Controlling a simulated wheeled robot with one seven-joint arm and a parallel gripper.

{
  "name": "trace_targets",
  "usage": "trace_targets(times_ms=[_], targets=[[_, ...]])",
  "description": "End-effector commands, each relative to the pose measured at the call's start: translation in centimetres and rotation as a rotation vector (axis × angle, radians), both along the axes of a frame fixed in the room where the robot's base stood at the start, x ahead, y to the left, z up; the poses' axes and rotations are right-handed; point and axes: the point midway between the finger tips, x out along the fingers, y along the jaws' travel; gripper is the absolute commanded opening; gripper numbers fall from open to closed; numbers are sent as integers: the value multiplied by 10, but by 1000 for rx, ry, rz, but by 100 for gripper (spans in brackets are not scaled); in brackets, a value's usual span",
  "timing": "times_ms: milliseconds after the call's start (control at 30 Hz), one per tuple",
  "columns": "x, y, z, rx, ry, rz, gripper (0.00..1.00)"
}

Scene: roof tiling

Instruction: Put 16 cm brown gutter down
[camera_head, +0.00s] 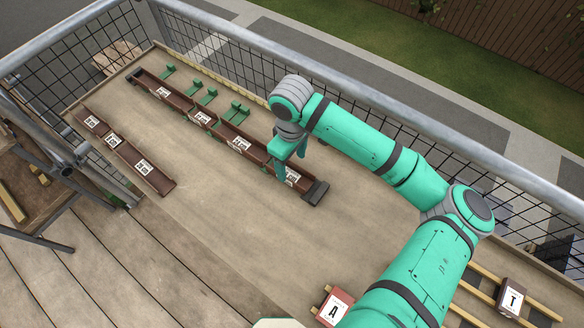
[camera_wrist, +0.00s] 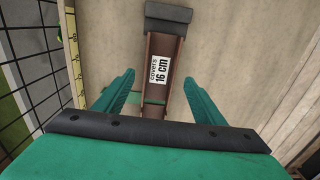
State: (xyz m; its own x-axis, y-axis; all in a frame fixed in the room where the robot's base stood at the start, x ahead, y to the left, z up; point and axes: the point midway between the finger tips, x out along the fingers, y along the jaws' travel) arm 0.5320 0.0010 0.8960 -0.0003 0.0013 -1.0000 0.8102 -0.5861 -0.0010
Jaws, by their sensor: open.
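The 16 cm brown gutter (camera_wrist: 161,72) carries a white "covers 16 cm" label in the wrist view. It lies at the near end of a line of brown gutter pieces in the head view, where its label (camera_head: 292,177) shows beside my fingers. A dark end cap (camera_head: 316,192) adjoins its near end; the cap also shows in the wrist view (camera_wrist: 168,17). My gripper (camera_head: 289,164) is open at this piece, with one finger on each side of it in the wrist view (camera_wrist: 159,84). My gripper hides part of the gutter in the head view.
Other labelled gutter pieces (camera_head: 201,118) continue the line, with green brackets (camera_head: 236,112) beside it. A separate brown gutter row (camera_head: 125,150) lies at left. A mesh fence with a grey rail (camera_head: 350,86) borders the deck. The middle boards are clear.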

Motion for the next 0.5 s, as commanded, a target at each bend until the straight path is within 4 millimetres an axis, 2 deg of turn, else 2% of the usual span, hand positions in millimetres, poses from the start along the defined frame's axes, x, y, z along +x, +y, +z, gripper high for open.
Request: trace_targets(times_ms=[33,200,333,500], targets=[[0,0,12,0,-1,1,64],[0,0,44,-1,-2,0,64],[0,0,61,-1,-1,0,64],[0,-1,73,-1,1,-2,64]])
